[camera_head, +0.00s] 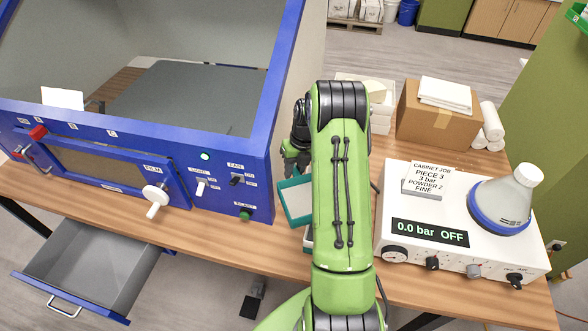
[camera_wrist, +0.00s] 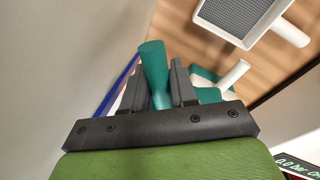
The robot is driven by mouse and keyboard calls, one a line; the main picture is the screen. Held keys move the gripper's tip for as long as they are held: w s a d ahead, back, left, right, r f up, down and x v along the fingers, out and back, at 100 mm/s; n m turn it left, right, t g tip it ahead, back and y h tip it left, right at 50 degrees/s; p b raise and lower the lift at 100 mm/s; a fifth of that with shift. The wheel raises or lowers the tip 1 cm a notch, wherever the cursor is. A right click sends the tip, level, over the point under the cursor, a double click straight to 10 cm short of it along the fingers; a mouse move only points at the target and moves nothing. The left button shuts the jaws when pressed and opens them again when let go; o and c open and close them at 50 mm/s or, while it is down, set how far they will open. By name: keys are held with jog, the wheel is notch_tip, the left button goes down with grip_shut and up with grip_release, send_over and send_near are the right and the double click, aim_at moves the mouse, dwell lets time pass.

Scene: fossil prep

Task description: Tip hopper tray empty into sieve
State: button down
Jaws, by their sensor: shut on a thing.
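My gripper (camera_wrist: 160,85) is shut on a teal handle (camera_wrist: 153,60) in the wrist view. I take it to be the hopper tray's handle; the tray's body is not clear there. In the head view my gripper (camera_head: 293,158) is partly behind my arm. A teal-rimmed tray (camera_head: 284,205) with a pale inside shows just below it, its right side hidden by my arm. I cannot see whether it holds powder. The sieve (camera_wrist: 283,30), a grey mesh in a white frame with a white handle, is at the upper right of the wrist view, apart from my fingers.
A second teal item (camera_wrist: 203,76) with a white handle lies below the sieve. The blue cabinet (camera_head: 262,170) stands left, with an open drawer (camera_head: 85,265) below. A white control unit (camera_head: 470,255) with a flask (camera_head: 505,200), and a cardboard box (camera_head: 432,118), stand right.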

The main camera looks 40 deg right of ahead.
jog(key=shift+w+f, duration=0.1)
jog(key=shift+w, duration=0.1)
jog(key=shift+d+f+b, duration=0.1)
jog(key=shift+d+b, duration=0.05)
jog(key=shift+b, duration=0.3)
jog(key=shift+s+t+b, duration=0.15)
jog(key=shift+t+b, duration=1.35)
jog(key=shift+s+r+n+t, duration=0.2)
jog(key=shift+r+t, duration=0.2)
jog(key=shift+r, duration=0.3)
jog(key=shift+s+r+n+t, duration=0.15)
jog(key=shift+r+t, duration=0.25)
jog(key=shift+r, duration=0.3)
jog(key=shift+s+r+t+y, duration=0.15)
jog(key=shift+s+r+t, duration=0.15)
jog(key=shift+r+t, duration=0.2)
jog(key=shift+s+r+t+y, duration=0.15)
jog(key=shift+s+r+t, duration=0.1)
jog(key=shift+r+t, duration=0.25)
jog(key=s+r+n+t+y+b, duration=0.1)
jog(key=s+t+b, duration=0.2)
jog(key=s+t, duration=0.4)
jog(key=s+r+n+t+y+b, duration=0.1)
jog(key=s+t+b, duration=0.3)
jog(key=s+t, duration=0.4)
jog(key=shift+s+d+r+n+y, duration=0.45)
jog(key=shift+s+r, duration=0.35)
jog(key=shift+s, duration=1.7)
